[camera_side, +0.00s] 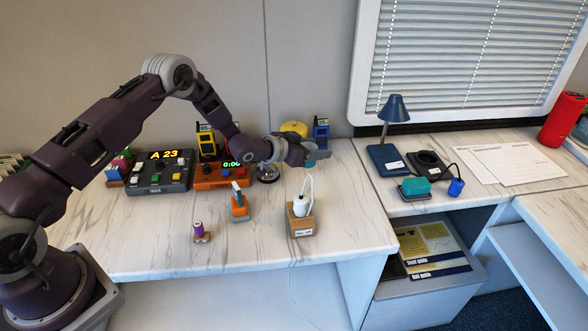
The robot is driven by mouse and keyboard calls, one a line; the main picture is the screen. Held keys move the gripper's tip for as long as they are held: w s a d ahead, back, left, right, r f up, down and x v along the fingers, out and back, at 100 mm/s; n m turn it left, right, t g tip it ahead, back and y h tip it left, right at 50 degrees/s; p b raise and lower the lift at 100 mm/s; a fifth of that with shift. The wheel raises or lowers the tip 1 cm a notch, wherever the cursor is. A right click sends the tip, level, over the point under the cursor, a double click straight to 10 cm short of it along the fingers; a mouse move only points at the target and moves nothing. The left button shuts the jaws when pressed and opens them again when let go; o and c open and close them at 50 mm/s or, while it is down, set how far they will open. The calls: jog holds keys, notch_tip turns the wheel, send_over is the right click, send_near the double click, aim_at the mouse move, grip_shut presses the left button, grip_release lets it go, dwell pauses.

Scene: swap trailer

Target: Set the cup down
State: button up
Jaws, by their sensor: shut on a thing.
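My gripper (318,152) is above the back of the marble-topped counter, right of the orange timer box. It is shut on the cup (310,163), of which only a small teal part shows just under the jaws. The rest of the cup is hidden by the gripper, so its tilt and its gap to the counter cannot be told.
A control panel (160,173) and orange timer box (219,177) stand left. A white plug on a wooden block (301,227) is in front. Right are a blue lamp (394,110), a black round pad (429,161) and a blue cylinder (456,187). The front counter is partly clear.

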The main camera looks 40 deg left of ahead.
jog(key=s+a+r+n+y, duration=0.2)
jog(key=s+r, duration=0.5)
jog(key=r, duration=0.2)
jog(key=s+a+r+n+y, duration=0.2)
jog(key=s+r, duration=0.5)
jog(key=r, duration=0.3)
jog(key=s+a+f+n+g+y, duration=0.5)
jog(key=s+a+f+n+y, duration=0.55)
jog(key=a+f, duration=0.35)
jog(key=s+a+f+n+g+y, duration=0.1)
jog(key=s+a+f+n+g, duration=0.2)
jog(key=s, duration=0.4)
jog(key=s+a+f+n+g+y, duration=0.1)
jog(key=s+a+n+g+y, duration=0.1)
jog(key=s+a+n+g, duration=0.45)
jog(key=f+m, duration=0.1)
jog(key=f, duration=0.2)
jog(key=s+d+f+m+t, duration=0.1)
jog(key=f, duration=0.6)
jog(key=shift+s+d+m+t, duration=0.2)
jog(key=shift+s+m+t, duration=0.05)
jog(key=shift+m, duration=0.15)
jog(key=shift+f, duration=0.1)
jog(key=o, duration=1.4)
